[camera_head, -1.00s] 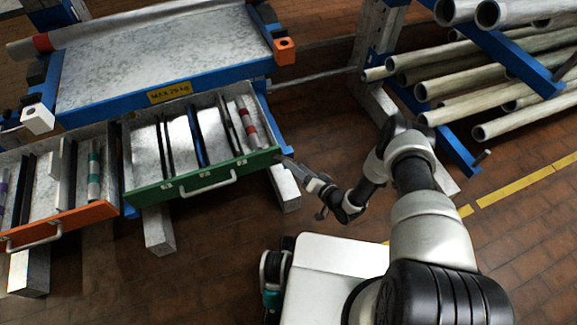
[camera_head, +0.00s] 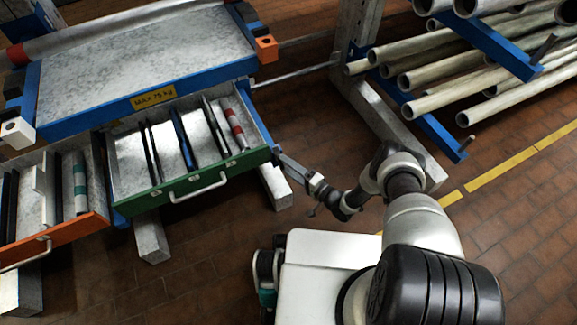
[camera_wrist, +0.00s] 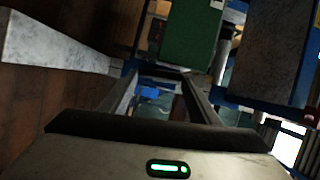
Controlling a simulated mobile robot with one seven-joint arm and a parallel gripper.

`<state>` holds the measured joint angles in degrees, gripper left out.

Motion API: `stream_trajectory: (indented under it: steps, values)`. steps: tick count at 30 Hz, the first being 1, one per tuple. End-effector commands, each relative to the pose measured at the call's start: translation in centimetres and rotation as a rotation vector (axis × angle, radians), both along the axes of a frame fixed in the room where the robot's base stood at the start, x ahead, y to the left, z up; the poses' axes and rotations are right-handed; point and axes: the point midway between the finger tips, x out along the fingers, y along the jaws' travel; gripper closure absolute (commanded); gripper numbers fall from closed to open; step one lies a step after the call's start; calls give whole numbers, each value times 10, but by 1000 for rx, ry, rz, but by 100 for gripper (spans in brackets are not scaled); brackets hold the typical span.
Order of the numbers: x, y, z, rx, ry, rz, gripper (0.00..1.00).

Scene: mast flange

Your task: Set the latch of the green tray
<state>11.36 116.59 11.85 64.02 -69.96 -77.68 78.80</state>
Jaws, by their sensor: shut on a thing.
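The green tray (camera_head: 213,181) is pulled out below the grey bench top in the head view, with a grey handle on its front. Its green front also shows at the top of the wrist view (camera_wrist: 187,38). My gripper (camera_head: 279,157) is at the right end of that front, beside the blue frame. In the wrist view my gripper (camera_wrist: 160,75) has its two fingers pointing towards the blue frame below the green front. It is shut on a small part there, apparently the latch, which is mostly hidden; its setting cannot be told.
An orange tray (camera_head: 60,231) stands open to the left. The green tray holds dividers and a red-banded tube (camera_head: 235,130). A pipe rack (camera_head: 428,125) stands at the right, behind my arm. Pale support feet (camera_head: 275,187) stand on the brick floor below the trays.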

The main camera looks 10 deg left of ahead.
Motion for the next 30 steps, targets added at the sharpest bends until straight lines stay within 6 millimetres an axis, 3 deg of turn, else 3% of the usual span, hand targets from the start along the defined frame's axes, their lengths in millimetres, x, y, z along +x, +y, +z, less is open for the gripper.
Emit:
stream_trajectory:
  steps: [12,13,16,30]
  values:
    - [3,0,1,8,2,-5,84]
    - [3,0,1,8,3,-5,42]
    - [2,0,1,7,2,-5,25]
    - [0,2,0,7,4,-2,25]
